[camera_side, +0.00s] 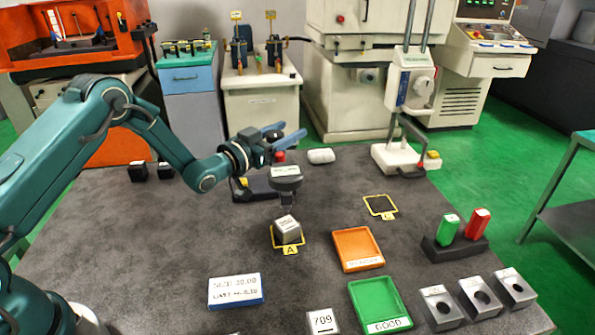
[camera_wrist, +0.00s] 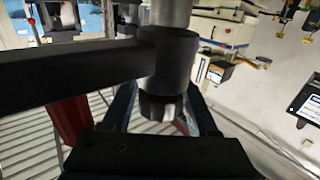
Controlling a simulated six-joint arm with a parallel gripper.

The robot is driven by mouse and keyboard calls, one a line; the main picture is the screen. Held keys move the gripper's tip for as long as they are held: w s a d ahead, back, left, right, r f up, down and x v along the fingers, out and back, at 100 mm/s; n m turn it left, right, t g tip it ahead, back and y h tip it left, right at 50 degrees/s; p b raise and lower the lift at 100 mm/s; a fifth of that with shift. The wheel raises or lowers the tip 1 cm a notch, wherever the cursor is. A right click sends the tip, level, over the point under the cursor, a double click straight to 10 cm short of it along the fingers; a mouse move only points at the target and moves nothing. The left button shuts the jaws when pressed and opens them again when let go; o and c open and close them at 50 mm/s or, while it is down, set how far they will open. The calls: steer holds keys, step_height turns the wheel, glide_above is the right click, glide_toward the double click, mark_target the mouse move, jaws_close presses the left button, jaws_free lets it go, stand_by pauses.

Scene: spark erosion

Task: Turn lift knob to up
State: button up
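In the side view a small dark stand gauge (camera_side: 285,173) with a round head sits on the mat beyond the metal block. A dark round knob (camera_side: 274,136), which looks like the lift knob, is at its top. My gripper (camera_side: 288,130) reaches it from the left, with blue fingers on either side. In the wrist view the black knob (camera_wrist: 160,106), with a pale mark, sits between my open gripper's fingers (camera_wrist: 162,98). Narrow gaps seem to show beside it. Whether either finger touches it, and which position it is turned to, I cannot tell.
A metal block (camera_side: 288,227) stands in the yellow square A. An orange tray (camera_side: 357,267), a green tray (camera_side: 408,319) and a blue-edged display (camera_side: 236,304) lie nearer. A white stand (camera_side: 398,158) is at the right rear. A black bar (camera_wrist: 70,72) crosses close in the wrist view.

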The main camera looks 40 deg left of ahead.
steer(key=shift+s+a, duration=0.15)
steer(key=shift+s, duration=1.15)
steer(key=shift+s+a, duration=0.1)
steer(key=shift+s, duration=1.15)
steer(key=n+g+y, duration=0.1)
steer(key=g+y, duration=0.2)
steer(key=g, duration=0.4)
glide_toward(269, 140)
steer(key=s+r, duration=0.1)
steer(key=s, duration=0.2)
steer(key=s+d+f+g, duration=0.1)
steer(key=s+g, duration=0.1)
steer(key=s, duration=0.8)
steer(key=s+d+f+g+h, duration=0.1)
steer(key=s+g, duration=0.2)
steer(key=s, duration=0.7)
steer(key=shift+d, duration=0.3)
